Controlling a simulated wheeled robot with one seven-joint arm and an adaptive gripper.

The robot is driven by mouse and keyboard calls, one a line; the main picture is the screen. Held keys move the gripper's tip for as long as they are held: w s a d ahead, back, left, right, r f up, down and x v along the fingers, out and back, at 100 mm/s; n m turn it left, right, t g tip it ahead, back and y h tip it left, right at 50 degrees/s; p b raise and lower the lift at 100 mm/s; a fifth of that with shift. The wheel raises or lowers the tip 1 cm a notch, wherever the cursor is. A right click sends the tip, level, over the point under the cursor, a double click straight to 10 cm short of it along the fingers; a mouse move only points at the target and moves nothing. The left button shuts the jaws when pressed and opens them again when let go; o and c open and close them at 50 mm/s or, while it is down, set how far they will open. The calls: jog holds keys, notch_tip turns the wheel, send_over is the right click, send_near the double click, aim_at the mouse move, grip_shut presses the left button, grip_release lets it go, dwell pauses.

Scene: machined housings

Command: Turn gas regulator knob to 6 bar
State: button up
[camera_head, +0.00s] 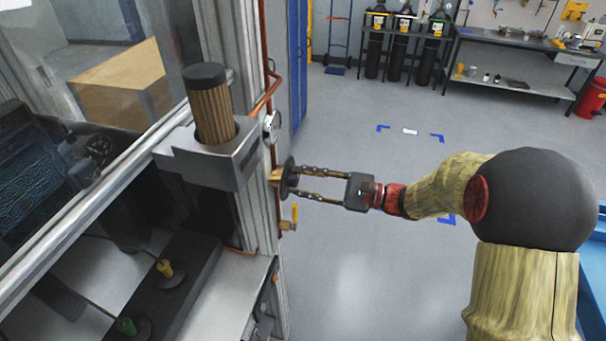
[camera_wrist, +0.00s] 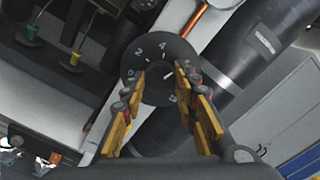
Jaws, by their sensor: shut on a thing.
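The regulator knob (camera_head: 289,172) is a dark round disc on the side of the machine frame in the head view. In the wrist view the knob (camera_wrist: 158,86) shows as a black dial with white numerals, including 2 and 4, and a short white pointer line near its middle. The pointer's exact reading is too small to tell. My gripper (camera_head: 285,180) reaches in from the right, its two fingers at the knob. In the wrist view my gripper (camera_wrist: 163,70) has its yellow-padded fingers on either side of the dial's centre, shut on the knob. The fingers hide part of the dial.
A round pressure gauge (camera_head: 272,126) sits above the knob, beside copper pipe (camera_head: 267,95). A yellow-handled valve (camera_head: 294,214) is just below my gripper. A grey bracket (camera_head: 215,155) juts out at left. The floor (camera_head: 360,270) to the right is open.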

jog(key=shift+m+p, duration=0.45)
jog(key=shift+m, duration=0.15)
jog(key=shift+f, duration=0.1)
jog(key=o, duration=1.2)
jog(key=shift+d, duration=0.15)
jog(key=v, duration=1.1)
jog(key=shift+d, duration=0.4)
